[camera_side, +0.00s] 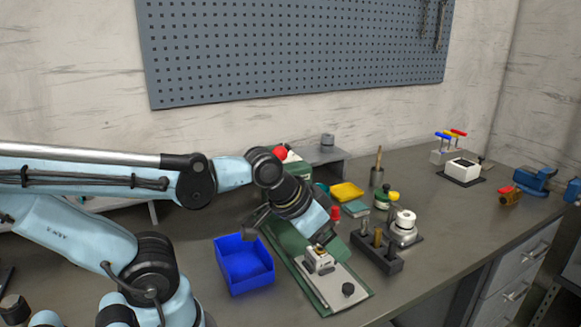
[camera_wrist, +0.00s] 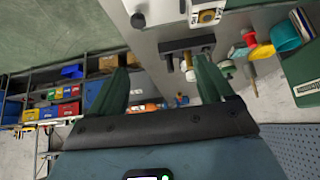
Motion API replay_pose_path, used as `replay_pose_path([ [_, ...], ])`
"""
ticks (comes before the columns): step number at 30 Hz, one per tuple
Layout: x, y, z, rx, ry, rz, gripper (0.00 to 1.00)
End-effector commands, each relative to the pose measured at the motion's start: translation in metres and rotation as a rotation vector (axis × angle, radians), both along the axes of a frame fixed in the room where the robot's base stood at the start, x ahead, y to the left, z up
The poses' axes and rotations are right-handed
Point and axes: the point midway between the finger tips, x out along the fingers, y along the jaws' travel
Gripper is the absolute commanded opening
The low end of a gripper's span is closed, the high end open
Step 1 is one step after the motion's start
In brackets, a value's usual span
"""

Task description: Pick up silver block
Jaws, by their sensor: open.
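A small silver-white block (camera_side: 319,262) with a dark and yellowish top sits on a pale plate (camera_side: 345,277) set on a green base (camera_side: 308,285). In the wrist view, what looks like the same block (camera_wrist: 207,15) is at the top edge, partly cut off, with a yellow-ringed dark spot. My gripper (camera_side: 326,241) is close above and behind the block in the side view, and part of its fingers is hard to make out there. In the wrist view my gripper (camera_wrist: 158,72) shows two green fingers spread wide, with nothing between them. I cannot tell whether a finger touches the block.
A black knob (camera_side: 348,289) stands on the plate near the block. A blue bin (camera_side: 241,265) is to its left. A dark holder with upright pegs (camera_side: 377,250) and a white round fixture (camera_side: 404,226) stand to the right. Bare bench (camera_side: 450,230) lies farther right.

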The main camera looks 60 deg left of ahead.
Motion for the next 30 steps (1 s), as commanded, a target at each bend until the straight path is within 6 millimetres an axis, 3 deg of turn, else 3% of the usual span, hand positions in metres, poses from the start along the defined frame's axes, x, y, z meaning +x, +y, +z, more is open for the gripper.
replay_pose_path([
  [5,0.007,0.004,-0.006,0.148,0.079,-0.121,0.81],
  [11,0.02,0.017,-0.02,0.448,0.259,-0.364,0.81],
  [21,0.044,0.036,-0.043,0.904,0.622,-0.728,0.81],
  [30,0.054,0.039,-0.061,1.191,0.972,-0.947,0.81],
])
